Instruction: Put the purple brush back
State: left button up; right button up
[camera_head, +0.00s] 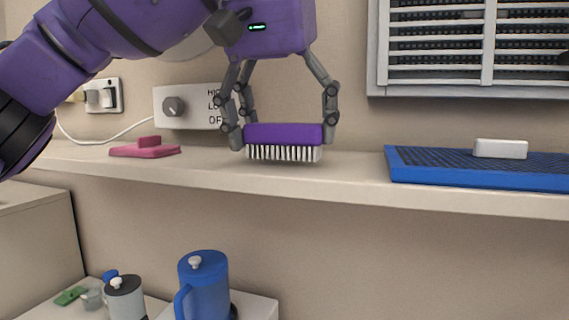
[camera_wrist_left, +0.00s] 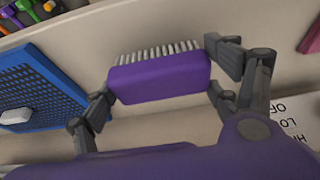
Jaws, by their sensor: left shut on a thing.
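The purple brush (camera_head: 284,134) has a purple back and white bristles that point down. My left gripper (camera_head: 283,136) is shut on it, with fingers at both short ends. The brush is at the shelf (camera_head: 350,168), between the pink item and the blue mat. Whether its bristles touch the shelf or hang just above it, I cannot tell. In the left wrist view the brush (camera_wrist_left: 160,78) sits between the fingertips (camera_wrist_left: 158,75). My right gripper is not in view.
A blue ribbed mat (camera_head: 430,176) with a white block (camera_head: 500,148) lies at the right of the shelf. A pink item (camera_head: 146,151) lies at the left. A dial panel (camera_head: 188,106) is behind. A blue jug (camera_head: 203,285) stands below.

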pick_arm(q)
jog(key=shift+f, duration=0.35)
dwell(0.3)
jog(key=o, duration=2)
jog(key=shift+f, duration=0.1)
jog(key=shift+c, duration=0.7)
jog(key=v, duration=0.9)
